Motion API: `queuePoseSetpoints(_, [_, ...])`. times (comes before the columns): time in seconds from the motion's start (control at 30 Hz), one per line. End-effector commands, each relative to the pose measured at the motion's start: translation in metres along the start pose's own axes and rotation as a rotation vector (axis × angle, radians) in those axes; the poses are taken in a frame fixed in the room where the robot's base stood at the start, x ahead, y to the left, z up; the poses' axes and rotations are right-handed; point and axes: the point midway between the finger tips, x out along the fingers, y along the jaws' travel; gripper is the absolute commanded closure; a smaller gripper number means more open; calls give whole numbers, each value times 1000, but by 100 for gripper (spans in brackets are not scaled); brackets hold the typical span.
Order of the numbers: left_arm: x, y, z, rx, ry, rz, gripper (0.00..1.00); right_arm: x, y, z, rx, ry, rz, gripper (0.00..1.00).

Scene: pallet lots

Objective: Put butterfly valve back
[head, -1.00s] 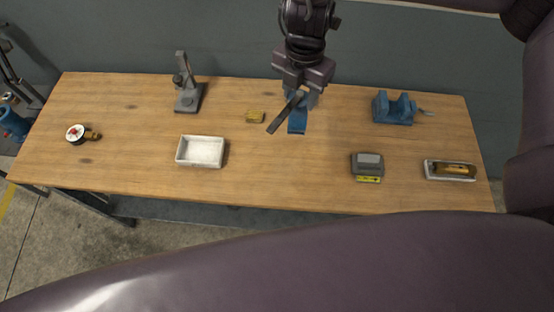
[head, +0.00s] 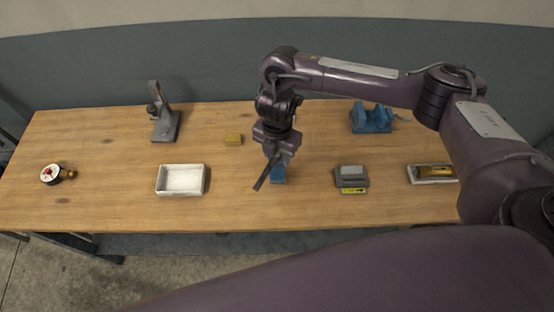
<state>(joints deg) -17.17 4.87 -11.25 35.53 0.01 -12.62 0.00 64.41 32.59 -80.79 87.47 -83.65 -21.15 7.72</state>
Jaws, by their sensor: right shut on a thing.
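My right gripper (head: 277,150) is shut on the butterfly valve, a blue body (head: 278,174) with a dark grey lever (head: 262,178). The lever slants down to the left beside the body. The valve hangs below the jaws over the middle of the wooden table (head: 230,205). The jaws hide its upper part, and I cannot tell whether its lower end touches the table. My left gripper is out of view.
A grey meter (head: 351,177), a blue vise (head: 371,118) and a tray with a brass part (head: 433,173) are right. A grey stand (head: 165,126) and a round gauge (head: 52,174) are left.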

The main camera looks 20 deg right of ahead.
Motion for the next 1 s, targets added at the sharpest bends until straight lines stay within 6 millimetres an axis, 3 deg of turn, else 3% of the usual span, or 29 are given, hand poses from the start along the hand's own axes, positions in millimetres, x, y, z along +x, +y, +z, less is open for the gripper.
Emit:
queuePoseSetpoints(0.1, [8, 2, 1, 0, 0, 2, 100, 21, 0, -2, 1, 4, -1, 89])
queuePoseSetpoints(0.2, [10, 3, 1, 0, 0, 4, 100, 30, 0, -1, 0, 3, -1, 89])
queuePoseSetpoints(0.63, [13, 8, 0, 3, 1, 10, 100, 34, 0, 0, 0, 1, 0, 89])
queuePoseSetpoints(0.67, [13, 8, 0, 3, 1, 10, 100, 36, -1, -1, 0, 1, -2, 56])
queuePoseSetpoints(0.7, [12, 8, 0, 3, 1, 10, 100, 35, -1, -1, 0, 1, -2, 51])
queuePoseSetpoints(0.83, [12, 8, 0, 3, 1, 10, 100, 35, -1, -1, 0, 1, -2, 35])
queuePoseSetpoints(1.0, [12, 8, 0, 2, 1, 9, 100, 35, -1, -1, 0, 1, -2, 35])
